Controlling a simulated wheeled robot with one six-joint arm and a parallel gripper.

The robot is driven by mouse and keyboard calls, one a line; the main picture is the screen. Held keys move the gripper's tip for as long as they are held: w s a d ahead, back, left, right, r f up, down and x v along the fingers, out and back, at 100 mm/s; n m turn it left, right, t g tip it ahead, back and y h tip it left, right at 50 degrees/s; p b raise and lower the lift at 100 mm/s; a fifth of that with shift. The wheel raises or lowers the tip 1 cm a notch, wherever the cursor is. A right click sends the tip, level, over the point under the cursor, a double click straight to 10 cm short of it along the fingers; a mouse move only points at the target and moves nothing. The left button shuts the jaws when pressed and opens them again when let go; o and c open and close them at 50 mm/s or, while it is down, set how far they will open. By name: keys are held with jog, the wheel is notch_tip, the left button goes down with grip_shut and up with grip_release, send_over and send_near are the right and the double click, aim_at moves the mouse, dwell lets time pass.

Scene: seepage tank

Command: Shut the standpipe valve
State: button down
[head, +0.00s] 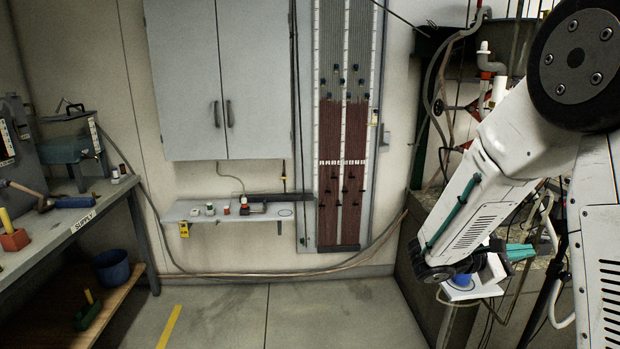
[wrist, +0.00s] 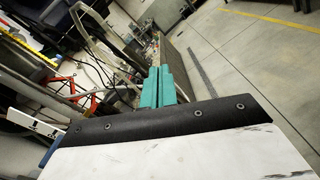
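White pipework with red fittings (head: 486,80) stands at the back right in the head view, behind my raised arm. A dark round handwheel or fitting (head: 440,106) and a small red part (head: 464,147) show beside it. I cannot tell which of these is the standpipe valve, or how it is set. In the wrist view, red-orange parts (wrist: 62,80) show at the left among dark hoses, apart from my gripper. My gripper (head: 522,252) has teal fingers and is low at the right in the head view. In the wrist view its fingers (wrist: 158,88) lie side by side, closed and empty.
A workbench marked SUPPLY (head: 85,222) stands at the left with tools on it. A grey cabinet (head: 222,85) and a narrow shelf (head: 215,215) are on the back wall beside a tall manometer board (head: 343,130). Hoses hang around the pipework. The floor (head: 290,315) is clear in the middle.

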jog(key=shift+s+f, duration=0.15)
jog(key=shift+f, duration=0.1)
jog(key=shift+s+r, duration=0.1)
jog(key=shift+s, duration=0.05)
dwell(0.4)
jog(key=a, duration=0.6)
jog(key=shift+s+r, duration=0.15)
jog(key=shift+s, duration=0.15)
jog(key=d+m, duration=0.6)
jog(key=shift+w, duration=0.45)
dwell(0.5)
